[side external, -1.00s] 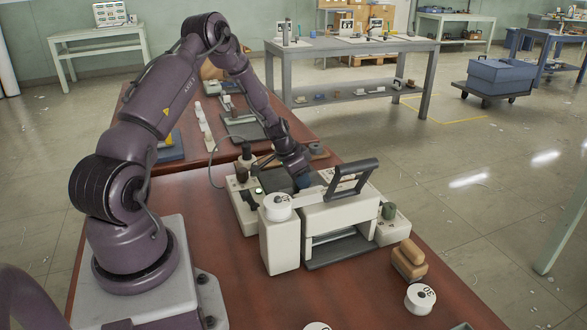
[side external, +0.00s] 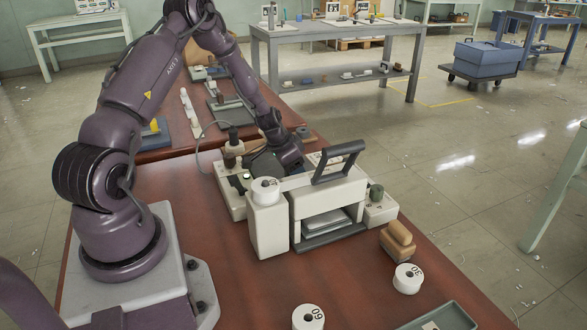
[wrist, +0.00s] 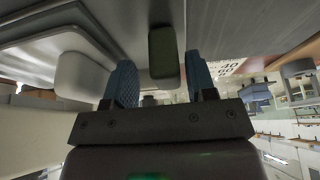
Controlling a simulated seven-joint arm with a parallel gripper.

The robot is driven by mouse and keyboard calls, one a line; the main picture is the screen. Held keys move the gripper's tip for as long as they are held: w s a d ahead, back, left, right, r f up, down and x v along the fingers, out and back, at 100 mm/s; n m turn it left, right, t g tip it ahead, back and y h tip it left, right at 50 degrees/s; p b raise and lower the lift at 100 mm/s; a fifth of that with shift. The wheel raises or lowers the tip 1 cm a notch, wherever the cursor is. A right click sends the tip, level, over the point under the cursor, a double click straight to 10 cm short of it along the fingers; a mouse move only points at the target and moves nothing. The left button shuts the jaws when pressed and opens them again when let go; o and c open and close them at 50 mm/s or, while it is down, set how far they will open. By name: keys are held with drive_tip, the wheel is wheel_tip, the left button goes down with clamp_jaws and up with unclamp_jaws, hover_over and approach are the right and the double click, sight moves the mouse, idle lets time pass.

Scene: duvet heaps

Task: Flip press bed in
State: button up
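The cream press (side external: 325,200) stands on the brown table, with a dark loop handle (side external: 340,163) on top. Light grey plates (side external: 326,222) lie inside its front opening, above a dark base plate. A dark grey panel (side external: 265,164) shows behind the press, beside my wrist; I cannot tell how it is joined. My gripper is behind the press, its fingertips hidden in the side view. In the wrist view my gripper (wrist: 159,64) has its blue fingers apart. A dark green block (wrist: 163,50) shows between them, with gaps on both sides.
White weights stand on the press (side external: 265,187) and the table (side external: 407,278). A tan block (side external: 398,241) sits right of the press, and a green tray (side external: 450,318) at the front edge. A dark knob post (side external: 234,147) stands close left of my gripper.

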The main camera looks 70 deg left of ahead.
drive_tip(key=v, duration=1.3)
drive_tip(key=shift+f, duration=0.1)
drive_tip(key=s+d+r, duration=0.4)
drive_tip(key=d+r, duration=0.2)
drive_tip(key=d, duration=0.2)
drive_tip(key=s+d+r, duration=0.5)
drive_tip(key=d+r, duration=0.2)
drive_tip(key=d, duration=0.1)
drive_tip(key=s+d+r+t, duration=0.1)
drive_tip(key=s+d+r, duration=0.4)
drive_tip(key=d, duration=0.4)
drive_tip(key=shift+v, duration=0.75)
